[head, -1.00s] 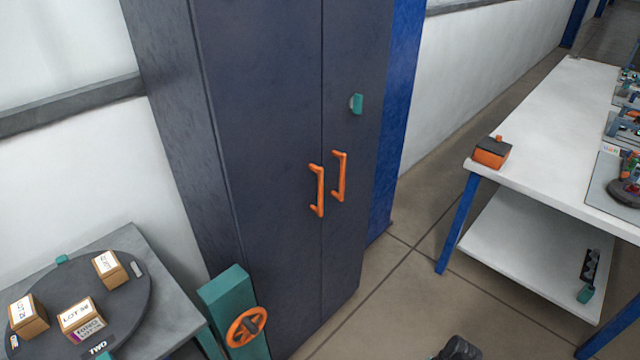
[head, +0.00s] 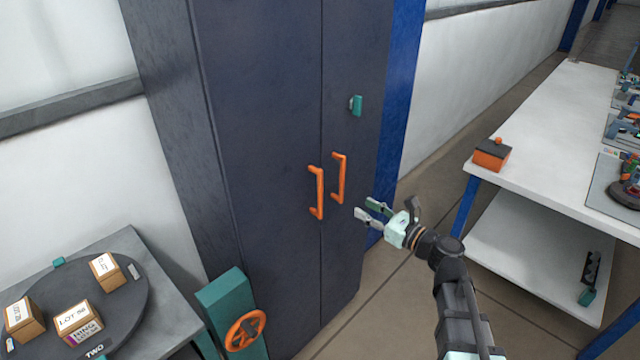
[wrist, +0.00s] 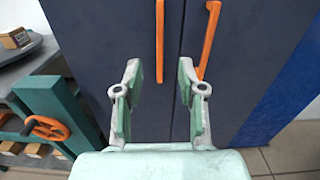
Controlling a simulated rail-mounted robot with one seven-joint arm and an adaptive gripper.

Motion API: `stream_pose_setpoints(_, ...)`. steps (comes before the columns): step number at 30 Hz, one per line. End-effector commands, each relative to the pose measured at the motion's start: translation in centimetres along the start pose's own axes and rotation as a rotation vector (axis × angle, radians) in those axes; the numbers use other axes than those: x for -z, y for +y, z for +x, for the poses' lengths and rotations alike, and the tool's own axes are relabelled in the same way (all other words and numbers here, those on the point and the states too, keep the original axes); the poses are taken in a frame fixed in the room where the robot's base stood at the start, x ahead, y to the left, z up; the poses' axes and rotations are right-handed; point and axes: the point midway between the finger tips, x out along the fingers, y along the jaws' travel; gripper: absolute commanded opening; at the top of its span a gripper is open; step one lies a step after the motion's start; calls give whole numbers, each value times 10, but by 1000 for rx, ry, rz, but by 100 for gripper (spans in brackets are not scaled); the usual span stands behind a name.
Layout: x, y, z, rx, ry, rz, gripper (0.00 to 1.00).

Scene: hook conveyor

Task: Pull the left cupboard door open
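The dark blue-grey cupboard stands in the middle of the head view with both doors shut. Its left door (head: 265,130) has a vertical orange handle (head: 317,192), which also shows in the wrist view (wrist: 159,45). The right door (head: 350,140) has its own orange handle (head: 339,178), also at the top of the wrist view (wrist: 208,42). My gripper (head: 368,213) is open and empty, in front of the right door and to the right of both handles in the head view. In the wrist view its fingers (wrist: 157,85) are apart, pointing at the doors, with the left handle's lower end between them.
A teal post with an orange handwheel (head: 245,329) stands in front of the cupboard's lower left. A round turntable (head: 125,305) with boxes is at the left. A white bench (head: 545,130) with an orange box (head: 491,154) is at the right. A teal latch (head: 356,105) is on the right door.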

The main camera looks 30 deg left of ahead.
Motion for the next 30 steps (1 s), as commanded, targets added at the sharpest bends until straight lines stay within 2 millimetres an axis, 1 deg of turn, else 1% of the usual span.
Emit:
stream_pose_setpoints(5,0,-1,6,1,3,50,40)
stream_pose_setpoints(8,0,-1,17,-1,4,50,40)
stream_pose_setpoints(14,0,-2,52,-2,6,49,40)
stream_pose_setpoints(24,0,-2,120,-2,6,47,40)
stream_pose_setpoints(30,1,-2,152,-1,6,47,40)
